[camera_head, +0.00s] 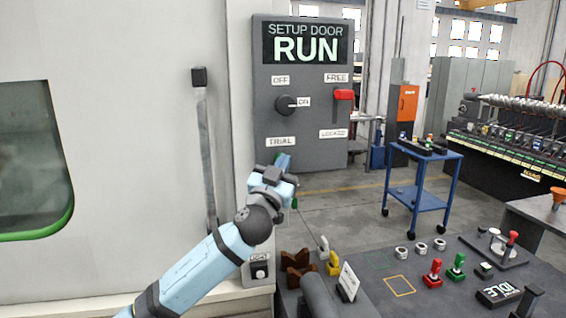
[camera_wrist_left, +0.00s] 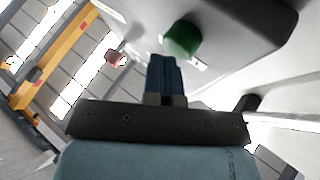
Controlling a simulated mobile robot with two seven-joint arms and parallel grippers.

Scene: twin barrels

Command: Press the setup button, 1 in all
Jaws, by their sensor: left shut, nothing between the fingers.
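A grey wall panel (camera_head: 262,120) carries a display reading SETUP DOOR RUN, a black rotary knob (camera_head: 287,104) and a red lever (camera_head: 343,96). My left gripper (camera_head: 283,161) is in front of the panel's lower edge, its fingers pointing up. In the left wrist view its blue fingers (camera_wrist_left: 165,72) are shut together and empty. A round green button (camera_wrist_left: 185,38) on a grey box shows just beyond the fingertips, with a white label beside it. I cannot tell whether the fingertips touch it. I cannot make out this button on the panel in the head view.
A vertical bar handle (camera_head: 204,150) is on the white machine wall left of the panel.

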